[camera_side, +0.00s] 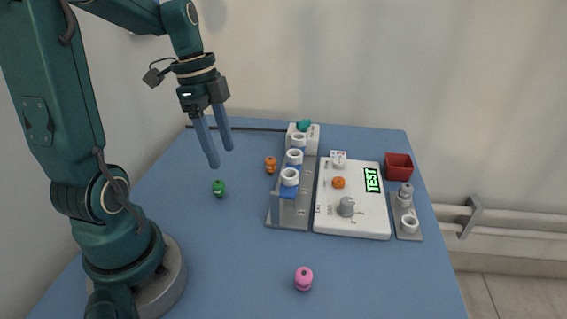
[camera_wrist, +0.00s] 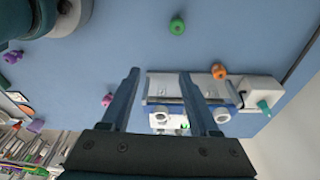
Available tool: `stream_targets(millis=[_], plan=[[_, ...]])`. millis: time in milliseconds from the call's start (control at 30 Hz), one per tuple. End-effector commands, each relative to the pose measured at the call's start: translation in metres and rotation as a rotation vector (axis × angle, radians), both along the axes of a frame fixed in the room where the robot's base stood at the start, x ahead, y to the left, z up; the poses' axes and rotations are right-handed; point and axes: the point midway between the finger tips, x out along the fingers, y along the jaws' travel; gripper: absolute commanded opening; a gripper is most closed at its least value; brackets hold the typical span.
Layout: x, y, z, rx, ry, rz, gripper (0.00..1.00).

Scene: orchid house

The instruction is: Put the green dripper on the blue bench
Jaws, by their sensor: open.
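The green dripper (camera_side: 219,187) is a small knobbed piece on the bare surface of the blue bench (camera_side: 225,260), left of the grey rack. It also shows near the top of the wrist view (camera_wrist: 177,26), clear of other things. My gripper (camera_side: 221,157) is open and empty, its two fingers pointing down above the bench near the green dripper, not touching it. In the wrist view the fingers (camera_wrist: 159,72) stand apart, with the rack showing beyond and between them.
An orange dripper (camera_side: 270,165) sits beside the grey rack (camera_side: 290,213) with white rings. A white panel (camera_side: 352,220) reading TEST, a red bin (camera_side: 398,166) and a small grey stand (camera_side: 408,236) are to the right. A pink dripper (camera_side: 304,278) lies in front; the front bench is mostly clear.

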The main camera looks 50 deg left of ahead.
Motion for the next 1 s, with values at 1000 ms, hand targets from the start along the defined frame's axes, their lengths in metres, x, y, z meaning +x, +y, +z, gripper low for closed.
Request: stream_targets(millis=[1000], plan=[[-0.043,-0.118,0.032,-0.108,-0.303,0.876,0.61]])
